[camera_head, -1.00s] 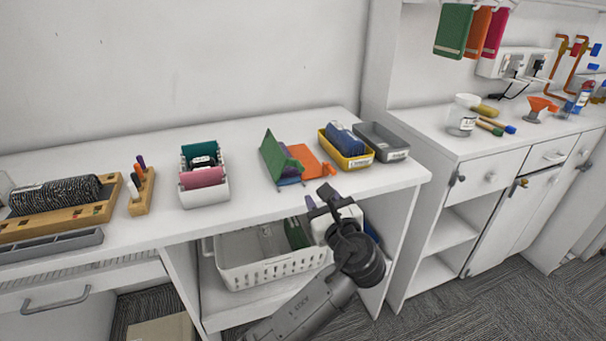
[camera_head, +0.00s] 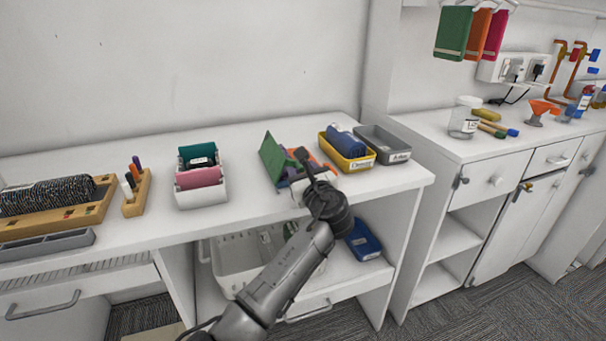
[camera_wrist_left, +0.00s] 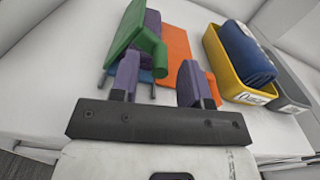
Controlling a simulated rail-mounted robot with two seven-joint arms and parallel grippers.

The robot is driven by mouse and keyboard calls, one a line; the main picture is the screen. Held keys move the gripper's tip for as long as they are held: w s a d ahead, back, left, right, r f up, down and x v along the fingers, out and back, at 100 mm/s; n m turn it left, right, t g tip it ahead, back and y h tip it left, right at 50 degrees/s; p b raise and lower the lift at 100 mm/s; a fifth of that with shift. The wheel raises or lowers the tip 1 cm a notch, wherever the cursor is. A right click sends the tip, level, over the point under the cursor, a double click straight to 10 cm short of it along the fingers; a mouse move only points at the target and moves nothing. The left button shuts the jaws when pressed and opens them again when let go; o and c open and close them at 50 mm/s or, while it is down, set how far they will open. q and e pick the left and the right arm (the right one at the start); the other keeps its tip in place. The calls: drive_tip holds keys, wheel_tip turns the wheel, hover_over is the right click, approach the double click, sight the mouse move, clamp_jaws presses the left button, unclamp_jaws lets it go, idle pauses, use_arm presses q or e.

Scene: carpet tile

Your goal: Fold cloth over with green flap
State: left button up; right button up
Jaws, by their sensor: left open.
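The folding cloth lies on the white counter in the middle of the head view, and its green flap (camera_head: 271,155) stands tilted up on the left side. In the left wrist view the green flap (camera_wrist_left: 139,36) bends over beside a purple part (camera_wrist_left: 152,20), an orange panel (camera_wrist_left: 177,48) and a little blue. My left gripper (camera_head: 303,158) is open over the front of the cloth and hides part of it. In the left wrist view its purple-padded fingers (camera_wrist_left: 158,82) are apart, the left one close to the green flap's lower end. Whether they touch is unclear. My right gripper is not in view.
A yellow bin (camera_head: 347,159) with a rolled blue cloth (camera_head: 345,139) and a grey bin (camera_head: 391,153) stand right of the cloth. A white holder (camera_head: 201,192) stands to the left. Below is a shelf with a white basket (camera_head: 228,269). Counter left of the flap is clear.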

use_arm(q)
drive_tip(key=shift+c, duration=0.3)
clamp_jaws()
idle(0.4)
